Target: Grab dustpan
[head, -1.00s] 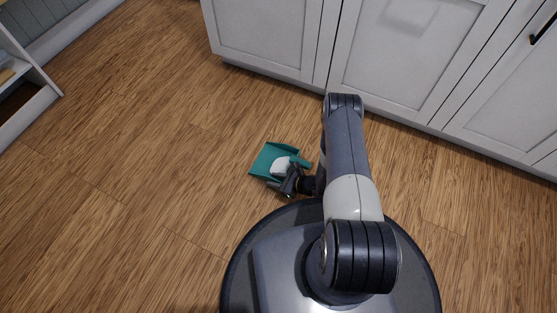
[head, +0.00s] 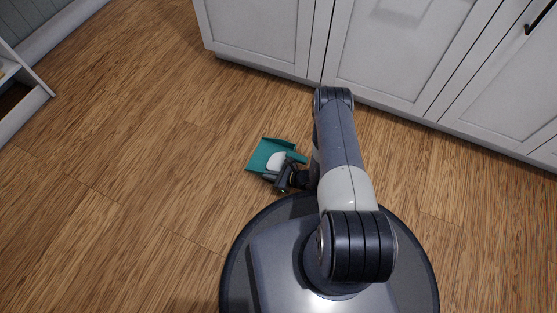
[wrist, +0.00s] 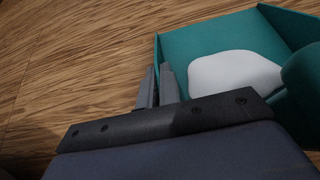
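The dustpan (head: 259,158) is teal and lies on the wood floor just in front of my base. My gripper (head: 271,177) is low at the near side of the dustpan. In the wrist view my gripper's fingers (wrist: 158,75) are close together, with the pan's left wall edge between them. The contact itself is partly hidden.
White cabinets (head: 395,50) stand along the top and right. A white shelf unit (head: 22,95) is at the left edge. The wood floor (head: 130,180) left of the dustpan is clear.

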